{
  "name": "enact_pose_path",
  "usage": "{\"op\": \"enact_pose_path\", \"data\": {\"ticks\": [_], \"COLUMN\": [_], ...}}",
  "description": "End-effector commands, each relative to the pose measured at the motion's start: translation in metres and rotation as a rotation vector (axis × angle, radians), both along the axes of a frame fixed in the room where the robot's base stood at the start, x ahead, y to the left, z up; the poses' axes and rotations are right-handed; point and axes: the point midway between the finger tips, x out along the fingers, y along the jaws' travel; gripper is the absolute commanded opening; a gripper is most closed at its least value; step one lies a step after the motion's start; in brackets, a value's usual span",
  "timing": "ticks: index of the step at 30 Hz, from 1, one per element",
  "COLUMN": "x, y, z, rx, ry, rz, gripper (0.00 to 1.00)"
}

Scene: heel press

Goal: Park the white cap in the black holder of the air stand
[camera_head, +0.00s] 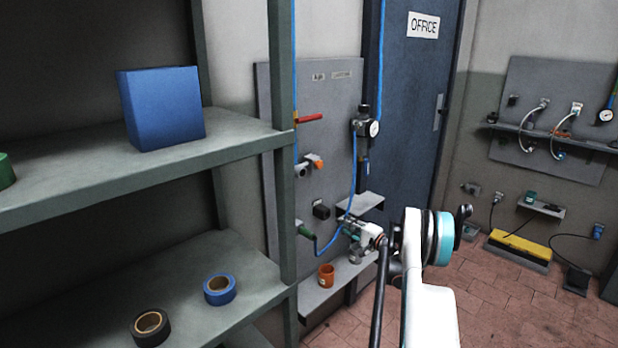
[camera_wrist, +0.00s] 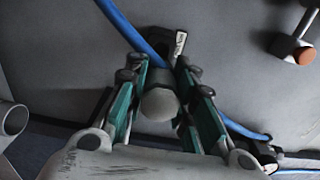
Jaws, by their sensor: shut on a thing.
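My gripper (camera_head: 354,231) is in front of the grey panel. In the wrist view its teal fingers (camera_wrist: 160,108) are closed on a pale, rounded piece (camera_wrist: 159,104) that looks like the white cap; a dark part shows just behind it. In the head view the held piece is too small to make out. A small black block (camera_head: 321,211), which looks like the black holder, sits on the panel to the left of my gripper, apart from it. I cannot tell its opening or whether it is empty.
A blue hose (camera_wrist: 124,25) runs behind my fingers in the wrist view. The panel carries a red lever (camera_head: 309,118), an orange-ended fitting (camera_head: 317,161) and a gauge (camera_head: 374,128). An orange cup (camera_head: 326,276) stands on the low ledge. A grey shelf (camera_head: 240,140) stands at left.

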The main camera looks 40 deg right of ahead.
Motion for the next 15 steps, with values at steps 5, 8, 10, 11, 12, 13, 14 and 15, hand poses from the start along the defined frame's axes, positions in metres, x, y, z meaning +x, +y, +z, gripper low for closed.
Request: {"op": "enact_pose_path", "data": {"ticks": [5,8,10,11,12,13,14,15], "x": [0.007,0.01,0.013,0.014,0.015,0.016,0.017,0.019], "y": [0.001,0.001,0.001,0.001,0.001,0.001,0.001,0.001], "z": [0.0,0.0,0.0,0.0,0.0,0.0,0.0,0.0], "rx": [0.0,0.0,0.0,0.0,0.0,0.0,0.0,0.0], "ry": [0.0,0.0,0.0,0.0,0.0,0.0,0.0,0.0], "rz": [0.0,-0.001,-0.001,-0.001,-0.001,-0.001,-0.001,0.0], "gripper": [0.0,0.0,0.0,0.0,0.0,0.0,0.0,0.0]}}
